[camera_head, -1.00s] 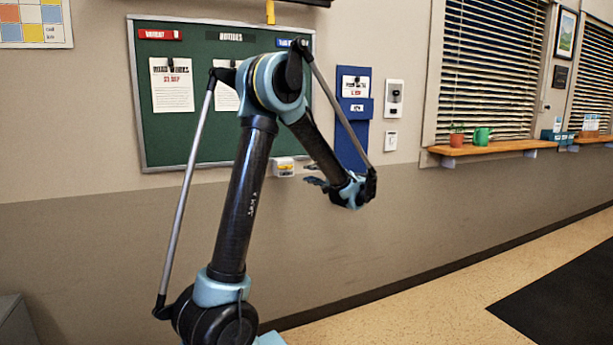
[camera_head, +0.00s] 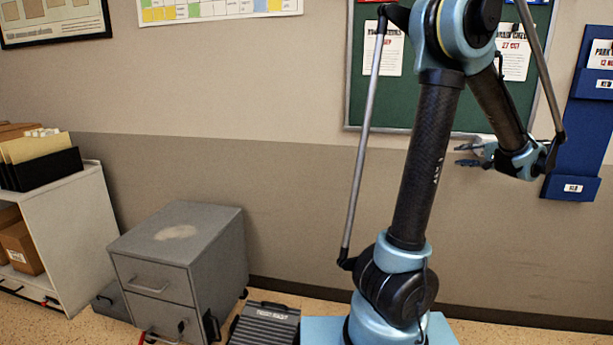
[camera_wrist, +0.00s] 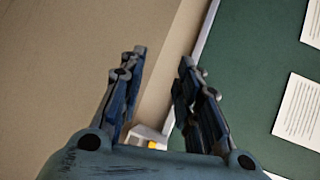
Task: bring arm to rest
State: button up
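My arm stands upright at the right of the head view, its forearm bent down to the right. My gripper (camera_head: 468,155) is at the end of the forearm, in front of the wall just below the green notice board (camera_head: 425,115). In the wrist view my gripper (camera_wrist: 158,75) has its two fingers apart with nothing between the tips. A small white and yellow item (camera_wrist: 148,137) shows behind the fingers' base, partly hidden. The notice board also shows in the wrist view (camera_wrist: 245,70), at the right.
A grey two-drawer cabinet (camera_head: 185,245) stands left of my arm, with a dark case (camera_head: 265,325) on the floor beside it. A white shelf (camera_head: 75,210) with boxes and folders is at far left. A blue wall holder (camera_head: 575,140) hangs right of my gripper.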

jog(key=s+a+f+n+g, duration=0.2)
jog(key=a+g, duration=0.1)
jog(key=a, duration=0.7)
jog(key=s+a+f+n+g, duration=0.2)
jog(key=a, duration=0.7)
jog(key=s+a+f+n+g, duration=0.1)
jog(key=a+f+n+g, duration=0.15)
jog(key=a, duration=0.75)
jog(key=s+a+f+n+g+h, duration=0.2)
jog(key=s+f, duration=0.4)
jog(key=s, duration=0.4)
jog(key=s+a+f+n+g+h, duration=0.2)
jog(key=s+a+f+n, duration=0.3)
jog(key=s, duration=0.6)
notch_tip(320, 180, down, 2)
jog(key=shift+a+f+h, duration=0.1)
jog(key=shift+a+h, duration=0.45)
jog(key=shift+h, duration=0.15)
jog(key=shift+w+f, duration=0.2)
jog(key=shift+w, duration=0.2)
